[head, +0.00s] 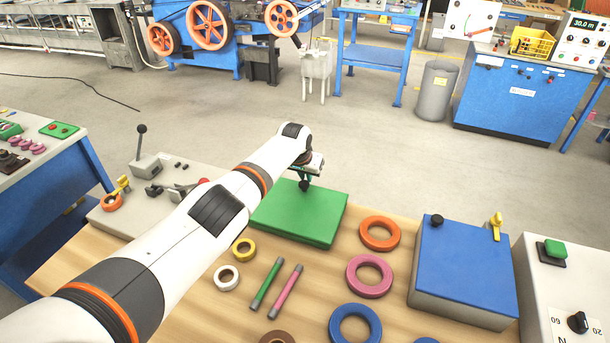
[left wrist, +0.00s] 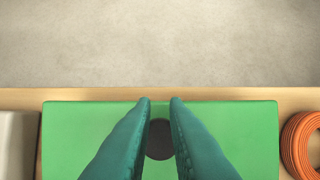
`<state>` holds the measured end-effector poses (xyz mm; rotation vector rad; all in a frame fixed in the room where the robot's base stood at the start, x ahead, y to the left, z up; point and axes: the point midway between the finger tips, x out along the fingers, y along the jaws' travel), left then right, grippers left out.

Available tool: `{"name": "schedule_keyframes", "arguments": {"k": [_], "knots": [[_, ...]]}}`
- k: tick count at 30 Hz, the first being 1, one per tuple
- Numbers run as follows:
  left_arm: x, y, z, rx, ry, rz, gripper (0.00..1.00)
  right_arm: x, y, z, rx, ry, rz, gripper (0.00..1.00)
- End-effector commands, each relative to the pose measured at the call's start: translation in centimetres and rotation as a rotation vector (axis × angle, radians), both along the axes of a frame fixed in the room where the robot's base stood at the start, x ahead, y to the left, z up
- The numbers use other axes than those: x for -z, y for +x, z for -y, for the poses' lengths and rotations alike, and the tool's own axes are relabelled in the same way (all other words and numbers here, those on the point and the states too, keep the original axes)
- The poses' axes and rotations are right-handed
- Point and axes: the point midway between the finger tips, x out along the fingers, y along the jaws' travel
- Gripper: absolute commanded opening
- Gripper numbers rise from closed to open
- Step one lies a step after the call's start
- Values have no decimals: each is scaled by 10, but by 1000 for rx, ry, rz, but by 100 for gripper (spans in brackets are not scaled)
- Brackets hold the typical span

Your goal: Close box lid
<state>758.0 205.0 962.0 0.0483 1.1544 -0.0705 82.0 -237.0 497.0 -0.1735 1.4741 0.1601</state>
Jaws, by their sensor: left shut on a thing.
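A green lid-like slab (head: 297,218) with a black knob (head: 304,186) lies flat at the far edge of the wooden table. It also fills much of the left wrist view (left wrist: 75,130). My left gripper (head: 307,176) is above its far part, shut on the black knob; in the left wrist view the teal fingers (left wrist: 160,100) stand on either side of the dark round knob (left wrist: 159,145). A grey box with a blue lid (head: 463,262), black knob and yellow latch stands to the right, its lid down. My right gripper is out of view.
Several rings lie on the table (head: 225,310), including orange (head: 380,233), pink (head: 369,277) and blue (head: 355,325) ones. Green and pink rods (head: 287,291) lie near the middle. A grey lever panel (head: 150,190) is at left, a grey control box (head: 560,290) at right.

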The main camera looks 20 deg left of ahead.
Motion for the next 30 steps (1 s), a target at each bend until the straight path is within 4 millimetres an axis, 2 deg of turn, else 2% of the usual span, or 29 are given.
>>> {"name": "schedule_keyframes", "arguments": {"k": [1, 10, 20, 28, 30], "knots": [[6, -3, 0, -1, -1, -12, 0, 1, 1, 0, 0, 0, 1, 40], [8, -5, -1, -3, 0, -21, 49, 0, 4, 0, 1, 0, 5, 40], [6, -5, 0, -2, 0, -21, 49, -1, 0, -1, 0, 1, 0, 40], [-19, -15, -2, -2, -1, -19, 49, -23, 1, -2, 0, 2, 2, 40], [-26, -18, -2, -1, -1, -17, 49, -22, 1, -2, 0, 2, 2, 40]]}}
